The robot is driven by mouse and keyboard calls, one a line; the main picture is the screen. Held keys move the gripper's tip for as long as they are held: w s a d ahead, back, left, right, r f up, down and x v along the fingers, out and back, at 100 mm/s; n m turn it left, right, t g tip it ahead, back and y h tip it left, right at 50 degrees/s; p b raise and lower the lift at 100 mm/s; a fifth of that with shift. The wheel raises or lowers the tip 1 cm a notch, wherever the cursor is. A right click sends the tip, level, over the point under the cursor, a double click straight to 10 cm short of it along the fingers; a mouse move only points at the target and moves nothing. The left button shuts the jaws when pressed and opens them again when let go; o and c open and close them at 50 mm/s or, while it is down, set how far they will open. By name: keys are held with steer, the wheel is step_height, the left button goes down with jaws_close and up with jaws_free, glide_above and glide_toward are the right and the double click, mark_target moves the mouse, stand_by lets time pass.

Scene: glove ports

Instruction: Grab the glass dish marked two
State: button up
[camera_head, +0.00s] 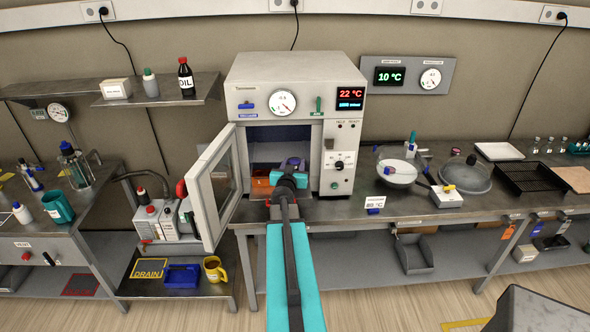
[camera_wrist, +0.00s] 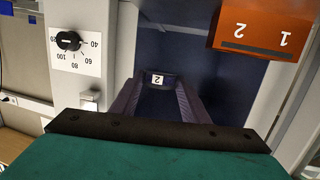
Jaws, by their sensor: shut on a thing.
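The dish marked two (camera_wrist: 157,79) shows in the wrist view as a small dark shape with a white label reading 2, upside down in the picture. My gripper (camera_wrist: 157,88) has its two dark purple fingers on either side of it and is shut on it. In the head view my gripper (camera_head: 292,164) is at the mouth of the open oven (camera_head: 245,100). The dish is mostly hidden by the fingers, and its glass cannot be made out.
An orange block marked 1 and 2 (camera_wrist: 262,28) is beside the fingers; in the head view it sits low in the oven (camera_head: 262,182). The oven door (camera_head: 212,190) stands open to the left. The control panel (camera_head: 340,155) flanks the opening on the right.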

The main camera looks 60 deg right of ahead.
step_height(320, 180, up, 6)
steer(key=p, duration=0.3)
steer(key=shift+r, duration=1.3)
